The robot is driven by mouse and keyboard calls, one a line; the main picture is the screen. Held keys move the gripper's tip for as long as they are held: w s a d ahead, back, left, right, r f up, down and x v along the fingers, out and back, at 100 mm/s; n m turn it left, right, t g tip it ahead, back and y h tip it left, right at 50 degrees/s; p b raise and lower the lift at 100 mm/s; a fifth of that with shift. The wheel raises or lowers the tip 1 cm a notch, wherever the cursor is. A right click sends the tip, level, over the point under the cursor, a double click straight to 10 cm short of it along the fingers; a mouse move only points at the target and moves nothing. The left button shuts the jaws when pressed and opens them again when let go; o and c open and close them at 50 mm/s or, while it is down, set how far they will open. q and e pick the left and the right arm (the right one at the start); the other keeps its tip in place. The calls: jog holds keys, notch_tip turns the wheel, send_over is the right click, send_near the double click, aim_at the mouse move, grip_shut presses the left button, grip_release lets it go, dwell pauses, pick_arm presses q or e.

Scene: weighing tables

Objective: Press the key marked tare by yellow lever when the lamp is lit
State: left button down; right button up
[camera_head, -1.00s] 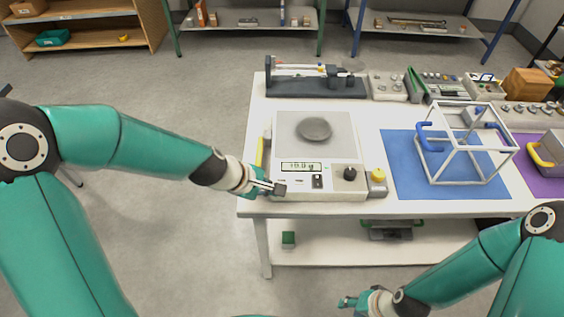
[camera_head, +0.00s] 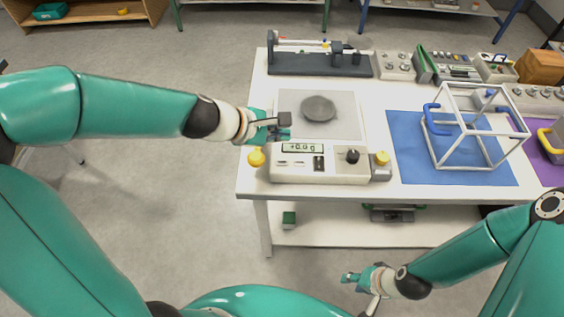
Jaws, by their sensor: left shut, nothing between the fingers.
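The scale (camera_head: 335,174) stands at the table's left front, with a round grey pan (camera_head: 318,108) and a small display (camera_head: 302,148) that seems to read +0.0 g. Its front panel has small keys (camera_head: 290,163), a dark switch (camera_head: 319,163) and a black knob (camera_head: 352,156); the key markings are too small to read. A yellow ball (camera_head: 256,157), apparently the lever's end, is at the scale's left. A yellow cap (camera_head: 382,158) sits on a grey box at right; whether it is a lit lamp is unclear. My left gripper (camera_head: 285,119) is shut and empty over the scale's left edge, hiding part of the lever. My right gripper (camera_head: 350,277) is low before the table.
A white frame with blue handles (camera_head: 470,135) stands on a blue mat (camera_head: 405,172). A dark stand (camera_head: 320,64) and trays of weights (camera_head: 395,66) line the back. A lower shelf (camera_head: 340,233) holds a small green block (camera_head: 289,219).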

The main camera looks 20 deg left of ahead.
aim_at(280, 164)
pick_arm(q)
notch_tip(280, 164, down, 8)
jog(key=b, duration=0.6)
jog(key=shift+r+b, duration=0.25)
jog(key=shift+b, duration=0.1)
jog(key=shift+f, duration=0.15)
jog(key=shift+f, duration=0.1)
dwell(0.6)
jog(key=shift+f+b, duration=0.25)
jog(key=shift+b, duration=0.25)
jog(key=shift+f+b, duration=0.35)
jog(key=shift+b, duration=0.05)
dwell(0.3)
jog(key=shift+r, duration=0.1)
jog(key=shift+r+p, duration=0.7)
jog(key=shift+p, duration=0.1)
jog(key=shift+r, duration=0.1)
